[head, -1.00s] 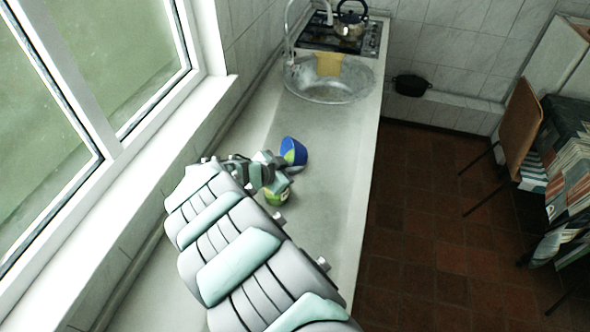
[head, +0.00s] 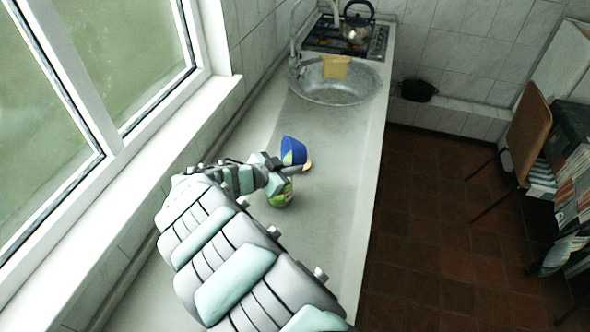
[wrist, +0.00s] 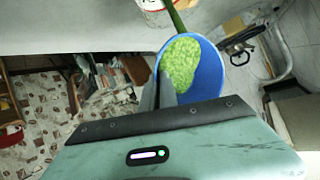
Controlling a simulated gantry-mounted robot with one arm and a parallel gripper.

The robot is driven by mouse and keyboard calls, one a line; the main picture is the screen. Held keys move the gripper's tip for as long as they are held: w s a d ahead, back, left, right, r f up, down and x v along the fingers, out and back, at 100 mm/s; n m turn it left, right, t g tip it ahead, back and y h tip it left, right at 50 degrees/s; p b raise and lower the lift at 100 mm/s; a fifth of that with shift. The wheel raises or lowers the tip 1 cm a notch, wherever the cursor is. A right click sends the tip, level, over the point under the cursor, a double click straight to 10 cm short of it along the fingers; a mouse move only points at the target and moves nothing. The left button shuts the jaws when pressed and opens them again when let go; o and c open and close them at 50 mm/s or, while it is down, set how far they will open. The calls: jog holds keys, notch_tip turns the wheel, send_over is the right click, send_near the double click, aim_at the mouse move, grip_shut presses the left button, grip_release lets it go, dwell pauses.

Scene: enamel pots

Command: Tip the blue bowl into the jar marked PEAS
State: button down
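The blue bowl (head: 293,149) is held above the counter in the head view and looks tilted. The wrist view shows the bowl (wrist: 207,76) with green peas (wrist: 181,65) inside. A pale jar with reddish marks (wrist: 158,12) shows at the wrist view's top edge. I cannot read PEAS on either.
A small orange-tan thing (head: 307,166) shows beside the bowl, unclear. The counter (head: 335,190) is clear to the right, with its edge beyond. A sink (head: 345,92) with a yellow cloth (head: 336,67) and a stove with a kettle (head: 357,25) lie farther back. The window is on the left.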

jog(key=shift+a+b, duration=0.25)
jog(key=shift+b, duration=0.1)
jog(key=shift+s+a+r+n+t+h+b, duration=0.1)
jog(key=shift+a+n+t+h+b, duration=0.3)
jog(key=shift+b, duration=0.95)
jog(key=shift+a+r+n+t+h+b, duration=0.15)
jog(key=shift+h+b, duration=0.45)
jog(key=shift+b, duration=0.7)
jog(key=shift+d+p, duration=0.15)
jog(key=shift+p, duration=0.2)
jog(key=shift+r+m+g+y+p, duration=0.3)
jog(key=shift+g+y+p, duration=0.1)
jog(key=shift+p, duration=0.7)
jog(key=y+p, duration=0.1)
jog(key=p, duration=0.2)
jog(key=m+g+y+p, duration=0.1)
jog(key=y+p, duration=0.1)
jog(key=p, duration=0.2)
jog(key=shift+r, duration=0.35)
jog(key=shift+p, duration=0.55)
jog(key=shift+f+y, duration=0.15)
jog(key=shift+y, duration=0.15)
